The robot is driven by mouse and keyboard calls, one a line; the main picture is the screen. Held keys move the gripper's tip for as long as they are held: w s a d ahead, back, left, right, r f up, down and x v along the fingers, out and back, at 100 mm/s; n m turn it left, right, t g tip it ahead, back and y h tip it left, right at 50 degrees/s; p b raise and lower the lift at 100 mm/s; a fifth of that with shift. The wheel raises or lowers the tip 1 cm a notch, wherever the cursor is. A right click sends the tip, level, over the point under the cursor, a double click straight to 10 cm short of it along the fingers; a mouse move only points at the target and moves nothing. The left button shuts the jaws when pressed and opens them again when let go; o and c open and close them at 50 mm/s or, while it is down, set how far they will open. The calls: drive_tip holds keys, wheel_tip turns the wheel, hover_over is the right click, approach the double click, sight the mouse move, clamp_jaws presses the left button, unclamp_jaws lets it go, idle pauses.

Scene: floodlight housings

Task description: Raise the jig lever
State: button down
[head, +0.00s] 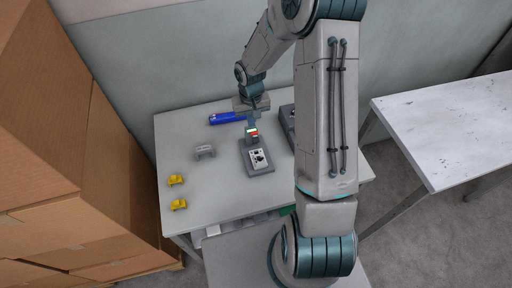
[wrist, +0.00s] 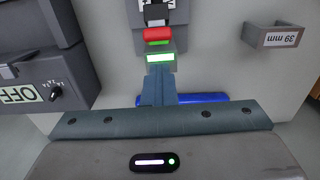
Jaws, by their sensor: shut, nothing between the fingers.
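The jig (head: 259,158) is a grey block with a white panel on the table. Its red lever handle (wrist: 158,34) shows in the wrist view, with a green strip beside it and a lit white-green window (wrist: 160,58) closer to my gripper. Red and green also show at the jig's back end in the head view. I cannot tell the lever's angle. My gripper (wrist: 159,72) is shut and empty, with its fingertips just short of the lit window in the picture; it is over the jig's back end in the head view (head: 252,124). Contact cannot be judged.
A dark grey device (wrist: 55,85) marked OFF stands beside the jig, partly behind my arm in the head view. Cardboard boxes (head: 60,130) stand left.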

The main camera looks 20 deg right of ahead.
drive_tip(key=shift+w+f, duration=0.15)
drive_tip(key=shift+w, duration=0.3)
idle(0.3)
drive_tip(key=c, duration=1.5)
unclamp_jaws()
